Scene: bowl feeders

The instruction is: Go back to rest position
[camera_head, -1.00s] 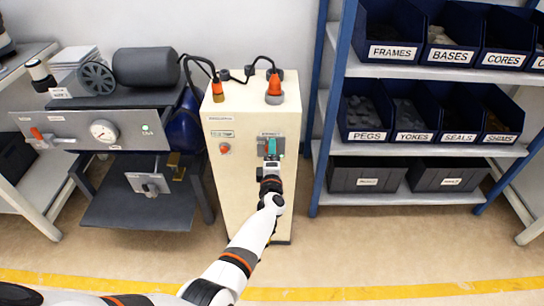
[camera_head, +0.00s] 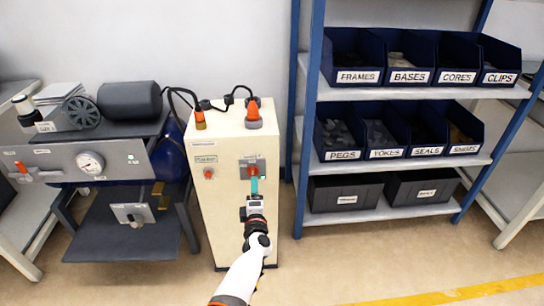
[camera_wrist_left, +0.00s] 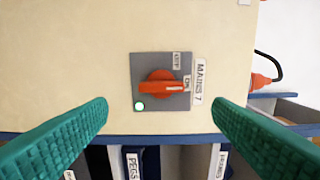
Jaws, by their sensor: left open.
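My left gripper (camera_head: 255,187) is in front of the cream cabinet (camera_head: 222,219), with its arm coming up from the bottom of the head view. Its teal fingers are spread wide and empty in the left wrist view (camera_wrist_left: 160,125). The red rotary switch (camera_wrist_left: 160,88) sits on a grey plate (camera_wrist_left: 181,65) beyond the fingertips, with a gap between them. In the head view the red switch (camera_head: 253,170) is partly covered by the fingers. My right gripper is out of view.
A grey bench with a gauge (camera_head: 90,162) and a dark motor-like cylinder (camera_head: 129,99) stands left of the cabinet. A blue-framed shelf (camera_head: 306,110) with labelled bins stands close on the right. Open floor (camera_head: 345,262) lies in front of the shelf.

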